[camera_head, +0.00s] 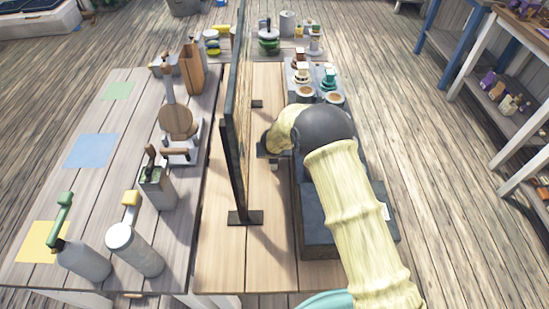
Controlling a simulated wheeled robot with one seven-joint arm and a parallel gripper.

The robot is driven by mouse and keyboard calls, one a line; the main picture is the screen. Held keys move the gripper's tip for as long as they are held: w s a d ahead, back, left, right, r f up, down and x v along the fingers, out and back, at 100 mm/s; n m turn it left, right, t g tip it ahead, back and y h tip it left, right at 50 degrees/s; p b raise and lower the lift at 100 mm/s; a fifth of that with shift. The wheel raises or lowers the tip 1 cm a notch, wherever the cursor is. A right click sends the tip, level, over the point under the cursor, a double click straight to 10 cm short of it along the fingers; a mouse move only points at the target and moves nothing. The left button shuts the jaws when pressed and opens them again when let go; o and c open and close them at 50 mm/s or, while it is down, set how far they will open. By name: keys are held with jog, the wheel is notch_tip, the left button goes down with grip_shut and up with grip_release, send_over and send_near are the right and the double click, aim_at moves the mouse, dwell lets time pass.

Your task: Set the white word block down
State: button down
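My gripper (268,154) is at the end of my yellow-sleeved arm, low over the brown plank table (265,95), just right of an upright dark panel. Its fingers are small and mostly hidden by the wrist, so I cannot tell whether they are open or shut. A small pale piece (274,166) shows just under the gripper. I cannot tell whether it is the white word block or part of the gripper, or whether it touches the table. No writing can be read on it.
The tall panel (237,130) stands on feet close left of my gripper. A dark box (318,238) lies under my arm. Bottles and tools, including a white cylinder (133,250), crowd the left table. Jars and cups (328,82) stand at the back right.

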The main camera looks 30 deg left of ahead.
jog(key=shift+s+a+f, duration=0.15)
jog(key=shift+a+f, duration=0.05)
jog(key=shift+f, duration=0.2)
jog(key=c, duration=1.2)
grip_release()
jog(key=shift+r, duration=0.2)
jog(key=v, duration=1.1)
jog(key=shift+s+r+b, duration=0.15)
jog(key=shift+r+b, duration=0.2)
jog(key=shift+d, duration=0.15)
